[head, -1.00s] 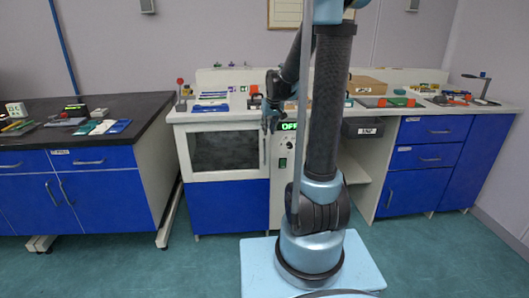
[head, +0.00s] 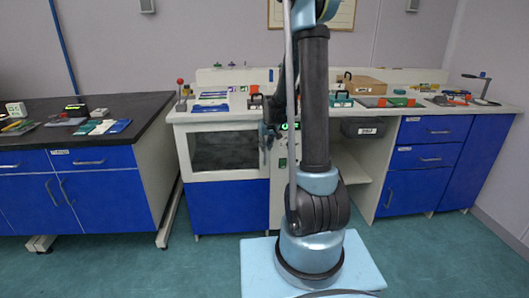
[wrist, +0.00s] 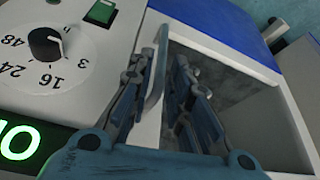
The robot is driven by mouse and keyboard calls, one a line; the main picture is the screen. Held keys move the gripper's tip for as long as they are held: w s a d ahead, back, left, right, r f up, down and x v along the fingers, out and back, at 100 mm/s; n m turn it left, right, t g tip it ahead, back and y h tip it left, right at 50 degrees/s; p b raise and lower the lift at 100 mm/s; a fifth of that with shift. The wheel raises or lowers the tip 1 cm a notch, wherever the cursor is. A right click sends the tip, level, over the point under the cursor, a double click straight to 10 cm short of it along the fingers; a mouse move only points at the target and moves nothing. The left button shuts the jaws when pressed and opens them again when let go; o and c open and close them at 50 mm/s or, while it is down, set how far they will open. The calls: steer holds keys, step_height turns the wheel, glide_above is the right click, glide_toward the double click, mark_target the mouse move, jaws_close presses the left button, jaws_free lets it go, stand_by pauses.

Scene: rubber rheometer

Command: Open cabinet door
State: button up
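The cabinet door (head: 181,152) is a white-framed front with a dark glass window, left of my arm in the head view. In the wrist view its white frame (wrist: 226,54) surrounds the grey pane. A slim grey-blue handle (wrist: 158,72) stands along the door's edge. My gripper (wrist: 163,66) has its two fingers apart, one on each side of the handle. The handle looks nearer the left finger; I cannot tell whether they touch. In the head view my gripper (head: 266,138) is at the door's right edge, and the handle there is mostly hidden. The door looks shut.
A control panel with a dial (wrist: 45,45), a green switch (wrist: 101,13) and a lit green display (wrist: 18,142) adjoins the door's handle side. A black-topped bench (head: 88,105) stands left. Blue drawers (head: 432,130) stand right. The floor before the cabinet is clear.

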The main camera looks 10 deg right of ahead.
steer(key=shift+x, duration=1.95)
steer(key=shift+c, duration=0.3)
jaws_close()
